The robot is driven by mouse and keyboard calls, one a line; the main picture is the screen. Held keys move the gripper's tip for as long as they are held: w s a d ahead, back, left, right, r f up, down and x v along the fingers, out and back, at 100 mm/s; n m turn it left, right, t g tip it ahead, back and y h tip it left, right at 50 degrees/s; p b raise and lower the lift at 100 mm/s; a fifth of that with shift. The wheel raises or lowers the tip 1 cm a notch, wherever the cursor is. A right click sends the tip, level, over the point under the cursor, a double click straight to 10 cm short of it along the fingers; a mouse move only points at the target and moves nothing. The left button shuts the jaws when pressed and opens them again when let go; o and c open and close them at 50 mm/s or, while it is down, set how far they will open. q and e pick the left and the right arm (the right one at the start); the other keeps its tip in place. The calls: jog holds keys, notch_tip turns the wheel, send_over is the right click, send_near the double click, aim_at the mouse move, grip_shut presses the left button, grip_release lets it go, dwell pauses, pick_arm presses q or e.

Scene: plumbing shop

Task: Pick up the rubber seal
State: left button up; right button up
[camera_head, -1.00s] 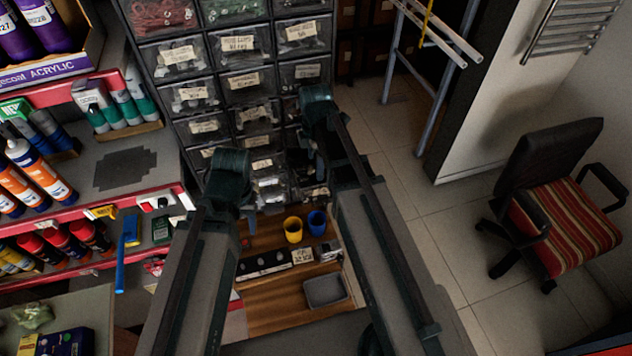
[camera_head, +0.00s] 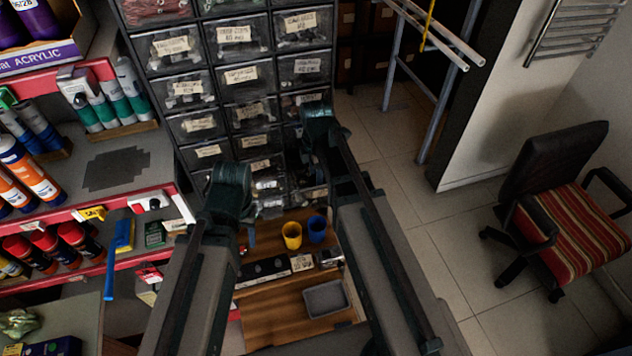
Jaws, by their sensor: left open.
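I cannot make out the rubber seal. Below the drawers is a wooden bench top (camera_head: 270,313). On it, a dark strip holder (camera_head: 262,271) carries small pale pieces, too small to identify. A label (camera_head: 301,262) stands to its right, and an empty-looking grey tray (camera_head: 325,298) lies in front. My left arm rises from the bottom to a dark joint beside the drawers. My right arm rises to a higher dark joint further right. I cannot make out either gripper's fingers; the arm links hide part of the bench.
A yellow cup (camera_head: 291,235) and a blue cup (camera_head: 317,229) stand at the back of the bench. A labelled drawer cabinet (camera_head: 245,75) rises behind. A red-edged shelf (camera_head: 176,219) with tubes is close on the left. A striped chair (camera_head: 570,217) and open floor are on the right.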

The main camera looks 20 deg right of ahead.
jog(key=c, duration=0.7)
jog(key=shift+r, duration=0.15)
notch_tip(320, 180, up, 10)
jog(key=p, duration=1)
jog(key=shift+f, duration=0.2)
